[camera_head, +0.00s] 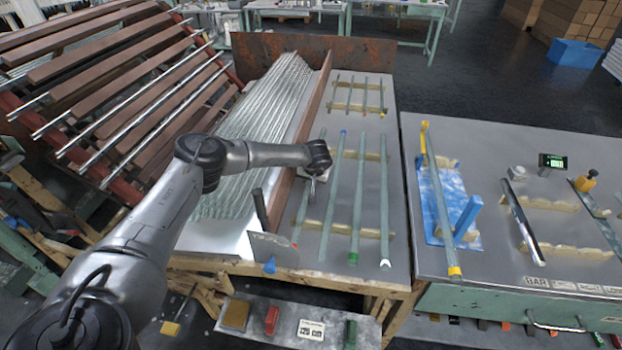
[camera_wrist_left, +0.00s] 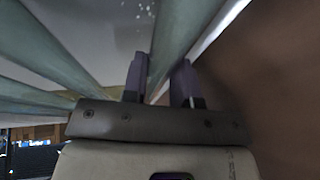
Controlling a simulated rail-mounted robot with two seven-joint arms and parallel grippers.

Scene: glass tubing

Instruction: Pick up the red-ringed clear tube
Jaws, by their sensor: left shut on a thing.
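My left gripper (camera_head: 314,182) is low over the leftmost long clear tube (camera_head: 301,216) on the near rack. In the left wrist view the gripper (camera_wrist_left: 160,66) has its two fingers on either side of this tube (camera_wrist_left: 176,32), shut on it. Shorter tubes lie on the back rack, one with a small red-orange end (camera_head: 364,112). My right gripper is out of view.
A brown upright board (camera_head: 314,100) stands close left of the held tube, with a stack of clear tubes (camera_head: 262,110) beyond it. A second bench to the right carries a blue mat (camera_head: 431,212) with a yellow-ended tube (camera_head: 438,200). Bare tabletop (camera_head: 335,118) separates the two racks.

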